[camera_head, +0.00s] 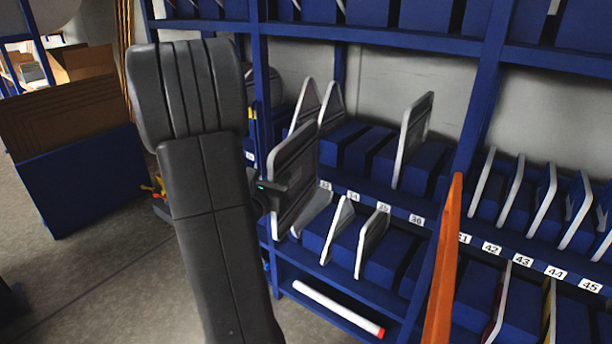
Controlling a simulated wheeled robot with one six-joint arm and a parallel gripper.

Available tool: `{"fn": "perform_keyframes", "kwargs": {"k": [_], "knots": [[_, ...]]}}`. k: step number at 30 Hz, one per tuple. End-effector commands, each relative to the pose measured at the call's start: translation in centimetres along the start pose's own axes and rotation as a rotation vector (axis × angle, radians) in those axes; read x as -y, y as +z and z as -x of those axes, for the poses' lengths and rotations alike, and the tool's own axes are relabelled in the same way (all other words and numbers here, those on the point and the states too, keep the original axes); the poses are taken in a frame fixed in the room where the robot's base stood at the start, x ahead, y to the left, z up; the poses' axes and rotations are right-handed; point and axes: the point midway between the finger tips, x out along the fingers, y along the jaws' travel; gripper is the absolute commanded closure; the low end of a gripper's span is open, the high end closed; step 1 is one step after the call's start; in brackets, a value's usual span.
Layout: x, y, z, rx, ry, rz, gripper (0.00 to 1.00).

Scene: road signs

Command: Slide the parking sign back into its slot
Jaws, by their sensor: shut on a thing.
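A grey sign panel with a light rim and rounded corners (295,177), seen obliquely from its back, stands upright at the left end of the blue rack. Its printed face is turned away, so I cannot read it as the parking sign. My gripper (278,190), partly hidden behind my dark arm, is shut on this panel near its left edge. The blue slot row with number labels (352,196) lies just right of the panel.
Other signs stand upright in the rack, including a tall one (412,138) and several at the right (516,190). An orange board (446,265) rises in front. A white red-ended tube (338,308) lies below. Cardboard sheets stand in a blue bin (88,180).

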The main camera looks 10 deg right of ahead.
Motion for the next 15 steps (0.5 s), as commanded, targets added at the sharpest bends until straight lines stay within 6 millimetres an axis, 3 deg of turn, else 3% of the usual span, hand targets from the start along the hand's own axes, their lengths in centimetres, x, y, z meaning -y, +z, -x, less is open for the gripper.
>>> {"fn": "perform_keyframes", "kwargs": {"k": [6,15], "knots": [[5.1,3.4,0.5,0.007,-0.130,-0.007,1.00],[8.1,5.6,1.4,0.003,-0.193,-0.001,1.00]]}}
